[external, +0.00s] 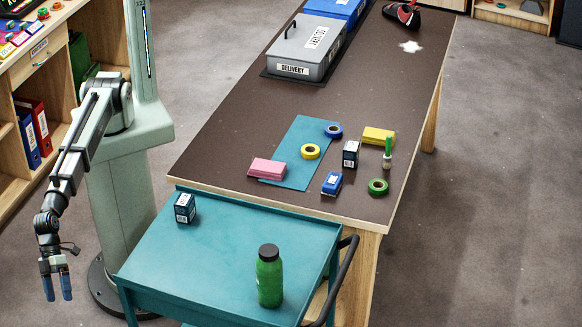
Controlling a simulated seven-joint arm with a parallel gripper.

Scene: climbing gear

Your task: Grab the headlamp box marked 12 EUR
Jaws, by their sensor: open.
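Small dark boxes with white labels are in the external view. One box (185,208) stands on the teal cart (225,240), near its back left corner. A similar box (350,154) stands on the brown table (245,140), right of a teal mat (298,140). The print on both is too small to read, so I cannot tell which is marked 12 EUR. My gripper (56,286) hangs low at the far left, pointing down, left of the cart and well apart from both boxes. Its blue-tipped fingers are apart with nothing between them.
A green bottle (270,277) stands on the cart. Near the table box are a blue item (332,184), pink block (267,168), yellow block (378,136), tape rolls (311,152) and a green marker (387,152). A grey delivery box (305,48) sits farther back. The table's middle is clear.

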